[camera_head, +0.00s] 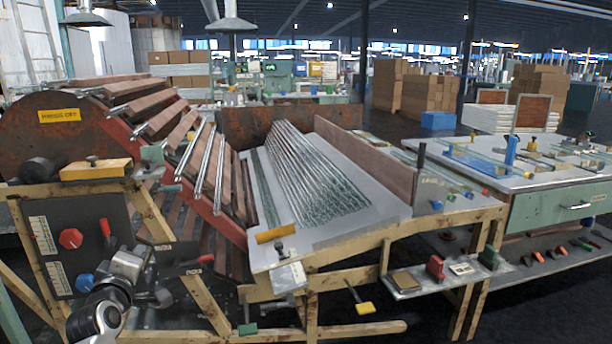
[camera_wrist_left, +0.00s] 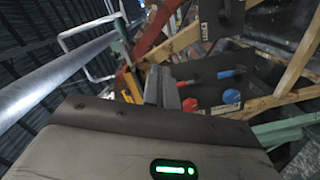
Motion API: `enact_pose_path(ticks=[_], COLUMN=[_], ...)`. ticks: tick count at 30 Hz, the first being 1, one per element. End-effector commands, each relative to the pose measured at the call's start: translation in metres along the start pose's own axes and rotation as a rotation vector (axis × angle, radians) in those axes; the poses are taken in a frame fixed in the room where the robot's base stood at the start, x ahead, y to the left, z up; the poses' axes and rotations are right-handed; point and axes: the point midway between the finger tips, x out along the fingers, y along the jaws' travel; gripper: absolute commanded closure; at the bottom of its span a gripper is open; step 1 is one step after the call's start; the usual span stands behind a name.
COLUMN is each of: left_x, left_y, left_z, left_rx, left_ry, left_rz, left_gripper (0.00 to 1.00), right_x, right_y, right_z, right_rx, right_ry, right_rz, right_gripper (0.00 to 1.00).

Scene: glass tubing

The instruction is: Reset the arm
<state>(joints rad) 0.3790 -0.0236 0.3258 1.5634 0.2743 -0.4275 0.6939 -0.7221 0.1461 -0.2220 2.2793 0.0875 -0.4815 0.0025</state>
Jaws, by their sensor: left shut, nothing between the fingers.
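My left arm shows at the lower left of the head view, with its grey and black wrist (camera_head: 128,264) in front of the control panel (camera_head: 62,245) of the tubing machine. In the left wrist view my left gripper (camera_wrist_left: 160,84) is shut and empty, its fingers side by side beyond the dark palm. It appears apart from the panel knobs and handles behind it. Many glass tubes (camera_head: 300,165) lie in a row on the sloped white tray (camera_head: 385,212). A few tubes (camera_head: 208,165) rest along the red-sided incline. My right gripper is not in view.
A wooden frame (camera_head: 345,252) carries the machine. A low shelf (camera_head: 445,277) holds small coloured blocks. A workbench (camera_head: 548,208) with tools stands at the right. Cardboard boxes (camera_head: 425,90) stack at the back. The dark floor at the lower right is open.

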Motion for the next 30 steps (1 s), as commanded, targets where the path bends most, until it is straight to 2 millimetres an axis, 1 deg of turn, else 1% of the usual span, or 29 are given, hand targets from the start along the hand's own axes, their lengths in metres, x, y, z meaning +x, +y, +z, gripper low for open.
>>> enact_pose_path(ticks=[1,5,8,11,13,14,17,18,20,21,24,27,30], left_x=[-0.007,-0.027,-0.047,-0.072,-0.095,-0.107,-0.157,-0.181,-0.22,-0.244,-0.294,-0.328,-0.345], left_y=[-0.003,-0.015,-0.025,-0.036,-0.044,-0.047,-0.056,-0.059,-0.061,-0.061,-0.059,-0.055,-0.053], left_z=[0.005,0.023,0.04,0.06,0.076,0.084,0.114,0.127,0.146,0.157,0.177,0.188,0.194], left_rx=[0.044,0.166,0.27,0.388,0.481,0.524,0.685,0.754,0.846,0.898,0.992,1.046,1.071], left_ry=[-0.015,-0.059,-0.104,-0.161,-0.213,-0.239,-0.348,-0.401,-0.481,-0.53,-0.63,-0.695,-0.727], left_rz=[-0.01,-0.031,-0.044,-0.057,-0.061,-0.062,-0.053,-0.043,-0.022,-0.006,0.035,0.068,0.087], left_gripper=[1.0,1.0,1.0,1.0,1.0,1.0,1.0,1.0,1.0,1.0,1.0,1.0,1.0], right_x=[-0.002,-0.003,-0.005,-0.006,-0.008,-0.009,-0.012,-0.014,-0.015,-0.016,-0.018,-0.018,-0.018], right_y=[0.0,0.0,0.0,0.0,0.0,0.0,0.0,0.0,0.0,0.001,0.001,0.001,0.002], right_z=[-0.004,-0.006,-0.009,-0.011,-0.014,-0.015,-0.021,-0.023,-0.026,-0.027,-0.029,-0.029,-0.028], right_rx=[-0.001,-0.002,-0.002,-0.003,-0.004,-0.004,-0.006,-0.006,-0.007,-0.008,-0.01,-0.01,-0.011], right_ry=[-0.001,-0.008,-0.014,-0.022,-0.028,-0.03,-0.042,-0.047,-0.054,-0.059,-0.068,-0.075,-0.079], right_rz=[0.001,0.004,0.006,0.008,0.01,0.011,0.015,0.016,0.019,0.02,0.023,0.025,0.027], right_gripper=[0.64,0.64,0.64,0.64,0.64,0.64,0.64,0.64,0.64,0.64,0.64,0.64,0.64])
